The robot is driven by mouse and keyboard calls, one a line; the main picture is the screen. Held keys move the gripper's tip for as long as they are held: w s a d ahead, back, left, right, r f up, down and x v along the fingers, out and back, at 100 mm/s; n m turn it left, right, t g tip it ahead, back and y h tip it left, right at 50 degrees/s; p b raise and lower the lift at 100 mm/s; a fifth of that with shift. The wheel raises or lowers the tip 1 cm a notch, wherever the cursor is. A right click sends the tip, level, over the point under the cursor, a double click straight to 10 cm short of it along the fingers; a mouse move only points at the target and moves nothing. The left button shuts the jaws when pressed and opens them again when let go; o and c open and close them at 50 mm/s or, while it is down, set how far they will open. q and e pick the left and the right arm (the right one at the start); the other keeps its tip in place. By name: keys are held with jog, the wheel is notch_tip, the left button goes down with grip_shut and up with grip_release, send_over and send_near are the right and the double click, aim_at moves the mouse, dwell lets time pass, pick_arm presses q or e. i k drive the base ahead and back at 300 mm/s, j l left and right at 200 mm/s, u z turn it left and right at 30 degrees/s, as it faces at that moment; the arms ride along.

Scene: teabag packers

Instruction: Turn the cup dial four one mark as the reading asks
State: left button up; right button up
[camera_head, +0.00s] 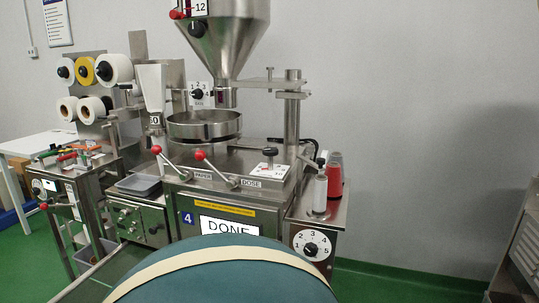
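The packing machine with a blue 4 sign (187,218) stands in the middle. Its front right corner carries a round white dial (310,245) with a black knob and marks around 1 to 5. A smaller white dial (198,95) with marks 1 to 4 and a black knob sits below the hopper. Its caption is too small to read, so I cannot tell which one is the cup dial. The screen (229,226) reads DONE; its lower part is hidden. Neither of my grippers is in view.
A large teal rounded shape with a cream band (225,280) fills the bottom foreground and hides the machine's lower front. Red-knobbed levers (200,155) stick out in front. Green floor (400,285) is open at right.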

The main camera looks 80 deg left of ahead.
aim_at(270, 153)
jog(key=u, duration=2.45)
jog(key=j+z, duration=0.3)
jog(key=l, duration=0.1)
